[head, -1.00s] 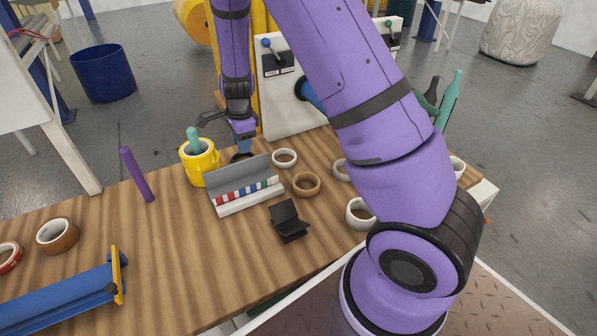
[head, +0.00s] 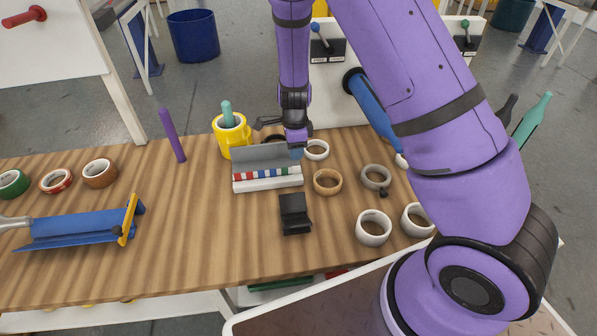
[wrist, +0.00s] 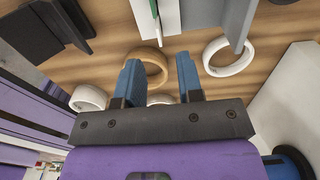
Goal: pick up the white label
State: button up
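A grey holder (head: 262,157) with a white front strip (head: 268,185) stands mid-table in the head view. A row of small red, white, blue and green labels (head: 262,174) lies along it; I cannot single out one white label for certain. My gripper (head: 296,152) is at the right end of the holder's upright back panel, and its fingertips are partly hidden there. In the wrist view my gripper (wrist: 158,62) has its two blue fingers spread with nothing between them. A white piece with a green edge (wrist: 160,15) and a grey panel (wrist: 238,18) lie beyond the fingertips.
A cardboard-coloured tape roll (head: 327,182), white rolls (head: 373,229) and a black stand (head: 294,214) are close by on the right and front. A blue dispenser (head: 80,228) lies at left. Bare wood separates it from the holder.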

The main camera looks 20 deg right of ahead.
aim_at(296, 167)
jog(key=shift+s+d+f, duration=0.1)
jog(key=shift+f, duration=3.8)
jog(key=shift+c, duration=0.2)
grip_shut()
